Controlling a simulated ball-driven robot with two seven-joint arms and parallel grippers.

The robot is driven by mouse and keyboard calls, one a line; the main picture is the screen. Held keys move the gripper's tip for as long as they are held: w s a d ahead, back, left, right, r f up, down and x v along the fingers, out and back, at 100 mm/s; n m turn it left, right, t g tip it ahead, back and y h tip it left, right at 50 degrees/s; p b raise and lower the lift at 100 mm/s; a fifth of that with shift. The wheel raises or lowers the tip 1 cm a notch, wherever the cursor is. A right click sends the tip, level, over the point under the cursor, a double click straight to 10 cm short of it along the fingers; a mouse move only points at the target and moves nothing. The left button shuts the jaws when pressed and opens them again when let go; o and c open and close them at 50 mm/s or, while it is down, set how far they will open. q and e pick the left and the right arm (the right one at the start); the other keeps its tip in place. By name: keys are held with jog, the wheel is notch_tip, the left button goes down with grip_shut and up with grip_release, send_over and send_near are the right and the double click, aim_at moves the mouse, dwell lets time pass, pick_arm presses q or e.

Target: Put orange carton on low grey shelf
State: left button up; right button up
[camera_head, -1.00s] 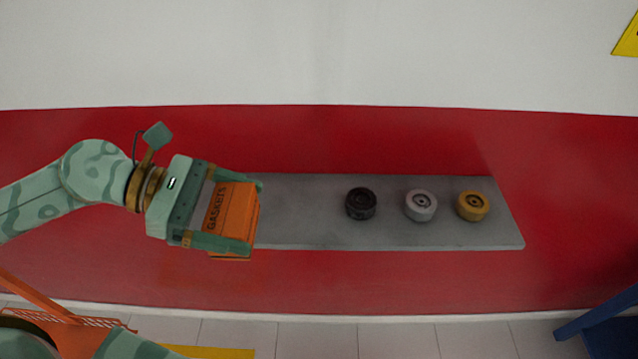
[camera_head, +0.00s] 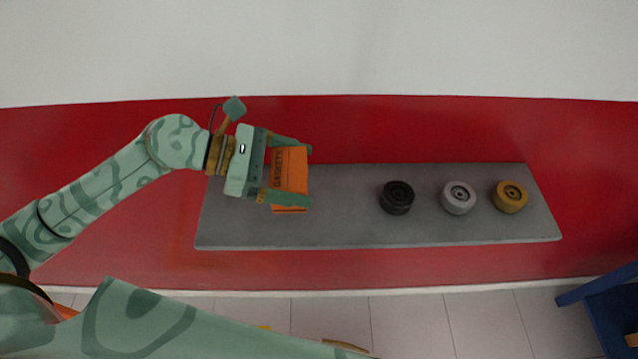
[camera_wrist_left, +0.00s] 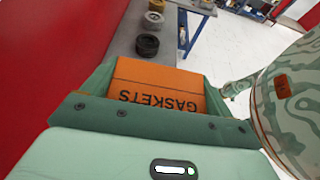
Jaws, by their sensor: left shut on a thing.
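The orange carton (camera_head: 289,172), printed GASKETS, is held between the fingers of my left gripper (camera_head: 291,172). It also shows in the left wrist view (camera_wrist_left: 158,88), between the two green fingers. In the head view the carton appears over the left part of the low grey shelf (camera_head: 345,232). I cannot tell whether its underside touches the shelf. My right gripper is not in view.
A black round part (camera_head: 397,197), a silver one (camera_head: 459,197) and a yellow one (camera_head: 510,196) stand on the shelf's right half. Bare shelf lies between the carton and the black part. A red wall (camera_head: 330,125) runs behind. Something blue (camera_head: 602,290) is at lower right.

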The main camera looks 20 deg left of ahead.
pick_arm(q)
jog(key=d+f, duration=0.1)
jog(key=w+d+f, duration=0.1)
jog(key=f, duration=0.1)
jog(key=w+d+f, duration=0.1)
jog(key=f, duration=0.1)
jog(key=shift+w, duration=0.25)
notch_tip(320, 180, down, 4)
jog(key=shift+w+d+r+p, duration=0.1)
jog(key=shift+w+r+p, duration=0.1)
jog(key=shift+p, duration=0.15)
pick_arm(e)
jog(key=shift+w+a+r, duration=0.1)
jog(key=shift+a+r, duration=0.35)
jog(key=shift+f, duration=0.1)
